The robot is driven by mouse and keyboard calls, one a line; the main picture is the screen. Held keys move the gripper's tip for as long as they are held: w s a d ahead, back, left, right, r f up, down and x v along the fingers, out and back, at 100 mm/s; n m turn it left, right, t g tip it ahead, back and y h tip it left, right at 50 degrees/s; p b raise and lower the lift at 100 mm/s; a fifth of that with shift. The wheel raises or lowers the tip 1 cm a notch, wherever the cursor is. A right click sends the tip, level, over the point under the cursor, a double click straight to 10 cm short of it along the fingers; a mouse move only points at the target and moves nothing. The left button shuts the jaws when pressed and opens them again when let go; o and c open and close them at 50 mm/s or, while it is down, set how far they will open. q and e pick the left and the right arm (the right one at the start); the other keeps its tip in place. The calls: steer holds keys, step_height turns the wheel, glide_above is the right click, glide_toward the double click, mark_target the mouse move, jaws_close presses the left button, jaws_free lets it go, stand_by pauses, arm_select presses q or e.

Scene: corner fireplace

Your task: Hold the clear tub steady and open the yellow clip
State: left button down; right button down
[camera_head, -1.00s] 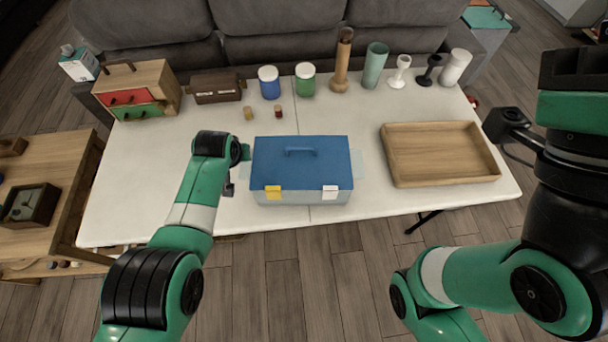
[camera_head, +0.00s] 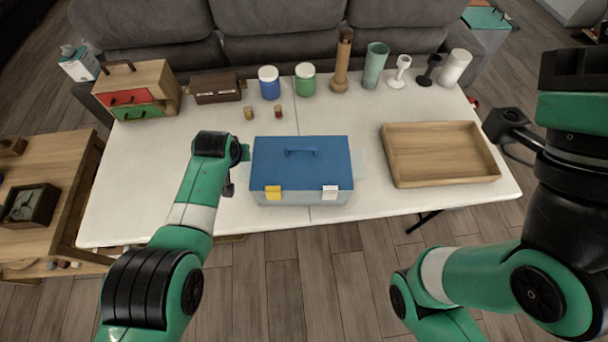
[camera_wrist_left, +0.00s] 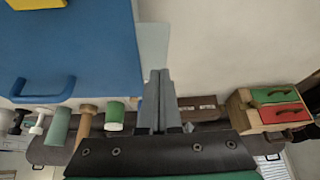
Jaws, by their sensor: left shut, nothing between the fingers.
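The clear tub (camera_head: 300,198) stands on the white table with its blue lid (camera_head: 318,168) on. The yellow clip (camera_head: 272,192) is at the left of its front edge and lies flat against it. It also shows at the top of the left wrist view (camera_wrist_left: 38,3). A white clip (camera_head: 330,192) is at the front right. My left gripper (camera_wrist_left: 158,74) is shut and empty, beside the tub's left side, close to its pale clear edge (camera_wrist_left: 152,48). I cannot tell whether they touch. The head view mostly hides its fingers behind the wrist.
A wooden tray (camera_head: 440,182) lies right of the tub. Behind stand a small drawer chest (camera_head: 150,80), a brown box (camera_head: 216,88), blue (camera_head: 269,83) and green (camera_head: 305,80) jars, and several vases and cups. The table's front left is clear.

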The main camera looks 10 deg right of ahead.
arm_select(q)
steer(key=shift+f+b, duration=0.7)
steer(key=shift+f, duration=0.05)
stand_by(0.3)
